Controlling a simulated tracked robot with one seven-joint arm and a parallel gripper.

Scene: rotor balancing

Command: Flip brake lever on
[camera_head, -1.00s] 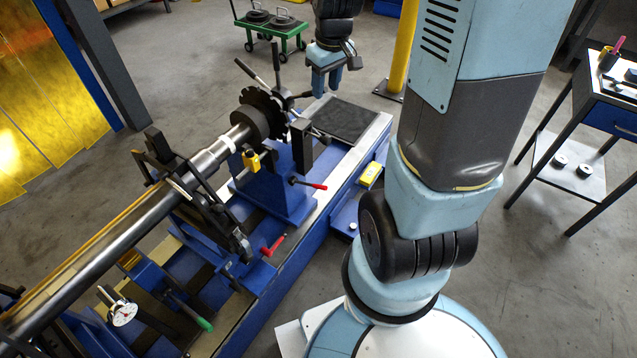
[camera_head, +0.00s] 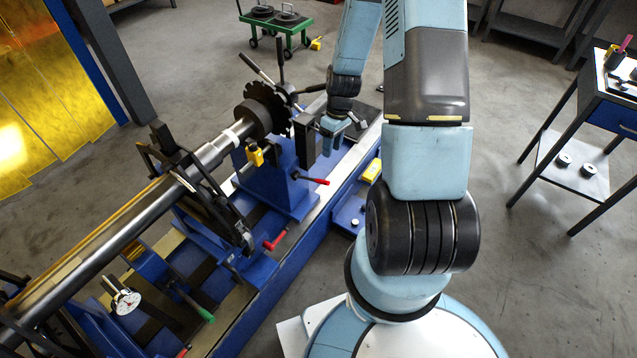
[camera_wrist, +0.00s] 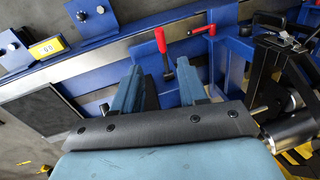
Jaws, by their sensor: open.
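Several lever-like handles show, and I cannot tell for certain which is the brake lever. One red-handled lever (camera_head: 314,181) sticks out to the right from the blue stand at the rotor's end. Another red handle (camera_head: 274,241) is lower on the blue frame. In the wrist view a red grip on a black rod (camera_wrist: 160,41) appears beyond my fingers, between them in the picture, and a second red handle (camera_wrist: 201,30) lies to its right. My gripper (camera_head: 333,134) is open and empty, just right of a black upright block (camera_head: 305,140). Its blue fingers show in the wrist view (camera_wrist: 158,88).
The long steel rotor (camera_head: 95,250) lies across the blue machine, with a toothed black disc (camera_head: 264,110) at its end. Black rods (camera_head: 256,68) stick up there. A yellow box (camera_head: 372,170) sits at the machine's right edge. A table (camera_head: 590,110) stands right, beyond open floor.

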